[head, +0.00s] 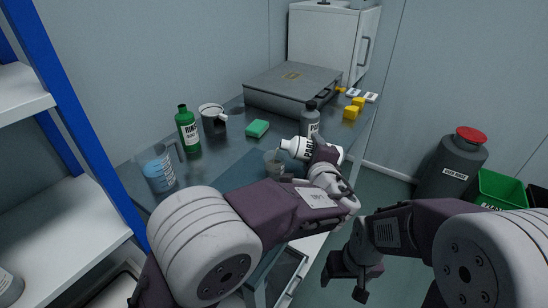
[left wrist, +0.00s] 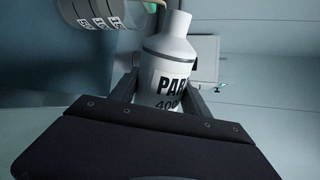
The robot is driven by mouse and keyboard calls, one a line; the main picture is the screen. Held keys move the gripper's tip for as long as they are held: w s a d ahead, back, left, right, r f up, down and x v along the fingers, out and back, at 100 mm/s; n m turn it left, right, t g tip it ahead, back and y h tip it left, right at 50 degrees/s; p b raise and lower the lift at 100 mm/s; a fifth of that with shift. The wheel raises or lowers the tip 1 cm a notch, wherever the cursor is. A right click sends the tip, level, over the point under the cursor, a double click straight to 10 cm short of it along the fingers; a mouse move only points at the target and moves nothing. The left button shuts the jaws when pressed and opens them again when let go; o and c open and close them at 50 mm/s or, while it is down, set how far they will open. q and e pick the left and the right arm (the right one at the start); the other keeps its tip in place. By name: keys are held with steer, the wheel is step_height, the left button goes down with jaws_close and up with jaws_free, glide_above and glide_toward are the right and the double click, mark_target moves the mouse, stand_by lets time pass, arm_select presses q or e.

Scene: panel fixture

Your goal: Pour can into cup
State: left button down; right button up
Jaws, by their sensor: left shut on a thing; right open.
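The white can (head: 298,147) with black "PARA" lettering lies tilted nearly level, its narrow end pointing left. My left gripper (head: 325,158) is shut on it; the left wrist view also shows the can (left wrist: 172,62) between the fingers. A small grey cup (head: 274,166) stands on the table just below and left of the can's narrow end. Whether anything flows between them cannot be made out. My right gripper (head: 346,277) is open and empty, low in front of the table and apart from the can and cup.
The dark table (head: 231,178) carries a green bottle (head: 188,132), a mug (head: 213,122), a blue-marked beaker (head: 158,172), a green sponge (head: 257,128), a grey bottle (head: 310,119) and a grey case (head: 291,85). A blue-framed shelf (head: 75,100) stands left.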

arm_select(q)
steer(key=shift+a+r+n+b, duration=0.15)
steer(key=shift+r+n+b, duration=0.15)
stand_by(1.1)
